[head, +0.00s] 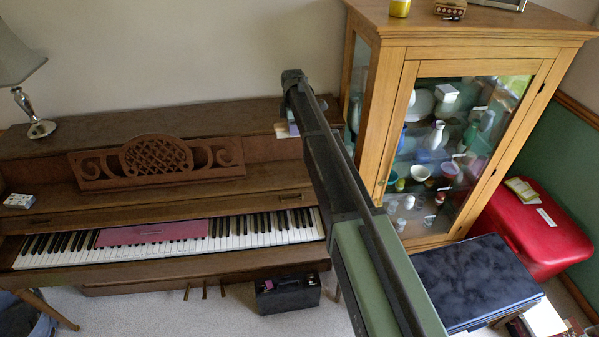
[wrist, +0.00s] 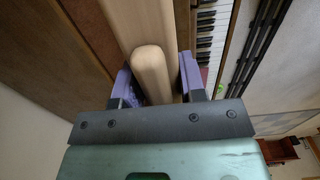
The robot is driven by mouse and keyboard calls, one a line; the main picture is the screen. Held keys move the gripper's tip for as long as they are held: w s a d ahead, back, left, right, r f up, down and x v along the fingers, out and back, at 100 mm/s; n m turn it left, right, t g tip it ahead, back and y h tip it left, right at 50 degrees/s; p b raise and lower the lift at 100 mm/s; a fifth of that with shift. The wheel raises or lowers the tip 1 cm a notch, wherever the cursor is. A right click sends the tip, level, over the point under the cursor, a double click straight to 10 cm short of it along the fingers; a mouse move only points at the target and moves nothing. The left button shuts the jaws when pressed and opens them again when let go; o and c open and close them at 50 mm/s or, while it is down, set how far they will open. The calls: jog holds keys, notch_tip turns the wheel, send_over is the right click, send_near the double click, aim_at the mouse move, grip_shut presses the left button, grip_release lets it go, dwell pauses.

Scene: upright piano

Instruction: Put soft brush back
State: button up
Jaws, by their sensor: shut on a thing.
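My gripper (wrist: 158,82) shows in the wrist view with its two purple fingers on either side of a pale wooden piece with a rounded end, which I take to be the soft brush (wrist: 151,68). It is shut on this piece. No bristles show. A wider pale wooden surface lies behind it, and I cannot tell whether it is part of the brush. In the head view my gripper (head: 290,128) is over the right end of the piano top, beside the glass cabinet. My arm hides most of it. A small tan bit shows there, too small to identify.
The upright piano (head: 60,147) has a pink cloth (head: 150,232) on its keys. A lamp (head: 37,128) stands at its left end. The glass-fronted cabinet (head: 397,130) is close on the right. A black case (head: 287,297) stands on the floor. The piano top's middle is clear.

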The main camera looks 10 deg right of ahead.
aim_at(295, 174)
notch_tip(295, 174, down, 20)
jog(key=b, duration=1.8)
jog(key=shift+d+b, duration=0.15)
jog(key=shift+b, duration=0.15)
jog(key=shift+r+p, duration=0.3)
jog(key=shift+r, duration=0.1)
jog(key=shift+f, duration=0.25)
jog(key=o, duration=1)
jog(key=shift+c, duration=0.2)
notch_tip(295, 174, up, 13)
jog(key=p, duration=1.2)
jog(key=s+m, duration=1.7)
jog(key=s, duration=2.4)
jog(key=shift+s+a+f, duration=0.2)
jog(key=shift+a+f, duration=0.05)
jog(key=shift+a, duration=0.2)
